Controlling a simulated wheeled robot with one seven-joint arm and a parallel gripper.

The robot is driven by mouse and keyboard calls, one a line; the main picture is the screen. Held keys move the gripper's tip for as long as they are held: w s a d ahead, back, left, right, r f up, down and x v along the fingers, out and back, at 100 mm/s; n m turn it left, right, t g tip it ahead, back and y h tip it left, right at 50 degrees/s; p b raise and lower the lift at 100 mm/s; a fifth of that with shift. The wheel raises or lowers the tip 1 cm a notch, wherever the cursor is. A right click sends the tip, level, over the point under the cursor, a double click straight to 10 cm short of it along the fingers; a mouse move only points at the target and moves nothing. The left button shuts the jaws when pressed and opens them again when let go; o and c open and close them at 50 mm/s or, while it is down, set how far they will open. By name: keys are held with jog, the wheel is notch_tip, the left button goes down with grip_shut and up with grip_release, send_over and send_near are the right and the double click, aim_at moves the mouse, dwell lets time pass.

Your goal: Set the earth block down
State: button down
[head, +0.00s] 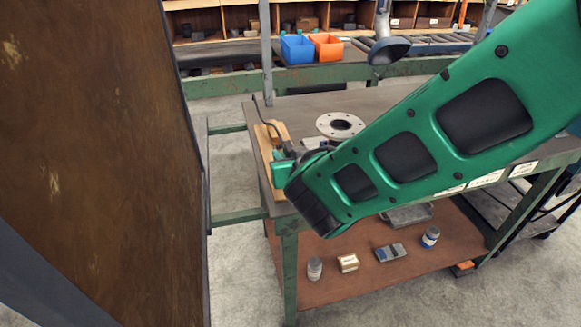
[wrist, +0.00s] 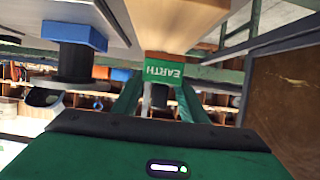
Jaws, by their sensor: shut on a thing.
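The earth block (wrist: 164,71) is green with white EARTH lettering, which appears upside down in the wrist view. My gripper (wrist: 161,86) is shut on it, with a green finger on either side. In that view a light wooden piece (wrist: 178,25) borders the block; I cannot tell whether they touch. In the head view my green arm reaches to the left end of the workbench (head: 295,107), over a wooden board (head: 262,150). The arm hides most of the gripper there, and I cannot make out the block.
A large rusty brown panel (head: 100,160) stands close on the left. Blue (head: 297,49) and orange (head: 326,47) bins stand behind.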

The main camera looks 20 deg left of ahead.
jog(key=shift+f, duration=1.9)
jog(key=shift+f, duration=0.15)
jog(key=c, duration=1.1)
grip_release()
jog(key=v, duration=1.2)
